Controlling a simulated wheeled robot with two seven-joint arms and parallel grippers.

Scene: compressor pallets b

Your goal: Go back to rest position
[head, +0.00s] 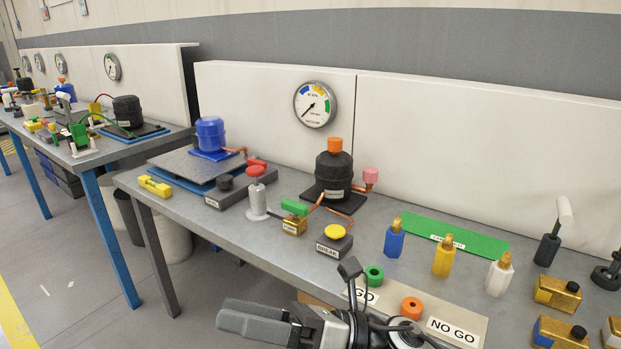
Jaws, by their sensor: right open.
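My right gripper (245,316) shows at the bottom edge of the head view, low in front of the workbench (230,232). Its grey fingers point left and hold nothing that I can see; the jaws are open. Part of my right wrist overlaps the bench's front edge near the GO and NO GO board (460,322). My left gripper is not in the picture.
Blue, yellow and white fittings stand behind. Floor (90,270) is clear at left.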

